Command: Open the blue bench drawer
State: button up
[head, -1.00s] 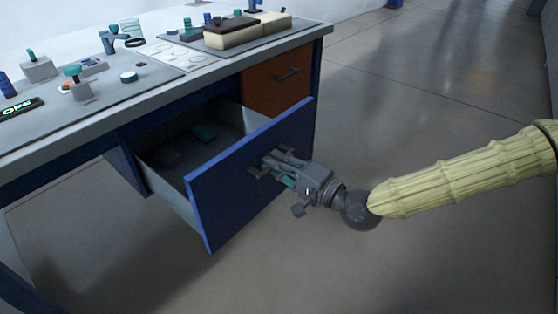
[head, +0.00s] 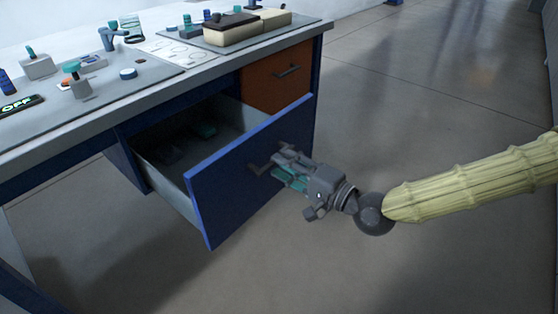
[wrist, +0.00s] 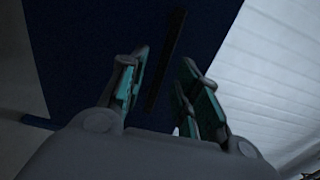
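The blue bench drawer (head: 228,190) stands pulled well out of the bench, its grey inside showing from above. Its dark bar handle (head: 265,161) is on the front panel. My gripper (head: 279,166) is just in front of the handle, to its right. In the wrist view my gripper (wrist: 160,95) has its two teal-padded fingers apart, with the dark handle (wrist: 168,58) beyond and between them against the blue front. The fingers look clear of the handle.
The bench top (head: 190,72) holds switches, a lit OFF display (head: 18,105) and a brush-like block (head: 235,30). The floor to the right is clear.

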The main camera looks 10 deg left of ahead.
jog(key=v, duration=0.9)
dwell(0.5)
jog(key=s+d+f+g+h, duration=0.1)
jog(key=s+d+f+h, duration=0.2)
jog(key=f, duration=0.7)
jog(key=s+f+n+g+h, duration=0.15)
jog(key=s+f, duration=0.35)
jog(key=f, duration=0.5)
jog(key=s+d+f+m+g+h, duration=0.1)
jog(key=s+d+f+g+h, duration=0.2)
jog(key=f, duration=0.6)
jog(key=s+d+f+n+g+h, duration=0.15)
jog(key=s+d+f+h, duration=0.25)
jog(key=s+d+f, duration=0.45)
jog(key=s+d+f+n+g+h, duration=0.1)
jog(key=s+d+f+n+h, duration=0.3)
jog(key=d, duration=0.7)
notch_tip(320, 180, up, 28)
jog(key=s+m+p, duration=0.1)
jog(key=p, duration=2.9)
jog(key=shift+h, duration=0.35)
